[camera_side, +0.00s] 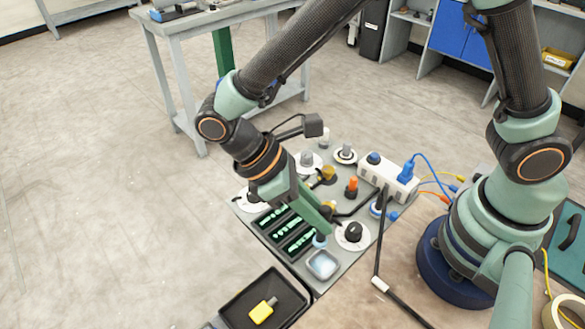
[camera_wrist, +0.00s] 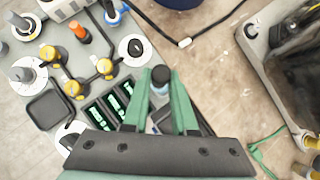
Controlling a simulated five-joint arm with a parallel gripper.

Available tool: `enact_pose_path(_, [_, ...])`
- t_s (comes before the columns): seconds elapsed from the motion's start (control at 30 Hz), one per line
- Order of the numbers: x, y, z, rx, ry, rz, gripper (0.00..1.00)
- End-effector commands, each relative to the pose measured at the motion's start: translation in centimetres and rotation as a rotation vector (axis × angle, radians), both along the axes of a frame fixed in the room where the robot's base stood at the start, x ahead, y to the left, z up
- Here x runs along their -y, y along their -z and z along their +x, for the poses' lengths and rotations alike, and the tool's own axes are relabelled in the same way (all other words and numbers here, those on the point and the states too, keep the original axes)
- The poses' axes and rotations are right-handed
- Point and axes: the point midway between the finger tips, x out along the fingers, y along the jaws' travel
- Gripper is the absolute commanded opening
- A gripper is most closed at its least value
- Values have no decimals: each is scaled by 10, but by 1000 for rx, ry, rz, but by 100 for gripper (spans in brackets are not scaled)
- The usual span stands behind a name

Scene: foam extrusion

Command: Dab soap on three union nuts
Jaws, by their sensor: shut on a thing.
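My gripper (camera_side: 318,228) points down over the front of the grey panel and is shut on a small dauber. In the wrist view the dauber (camera_wrist: 160,80), dark-topped with a pale blue body, sits between the green fingers.
Black trays with green-lit displays (camera_side: 287,230) lie left of the soap. A round white dial with a black knob (camera_side: 353,233) is to its right. A black bin (camera_side: 262,300) with a yellow bottle is in front.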

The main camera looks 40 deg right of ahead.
Motion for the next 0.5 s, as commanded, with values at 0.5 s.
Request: enact_pose_path(0.5, [138, -20, 107, 35, 66, 342, 0])
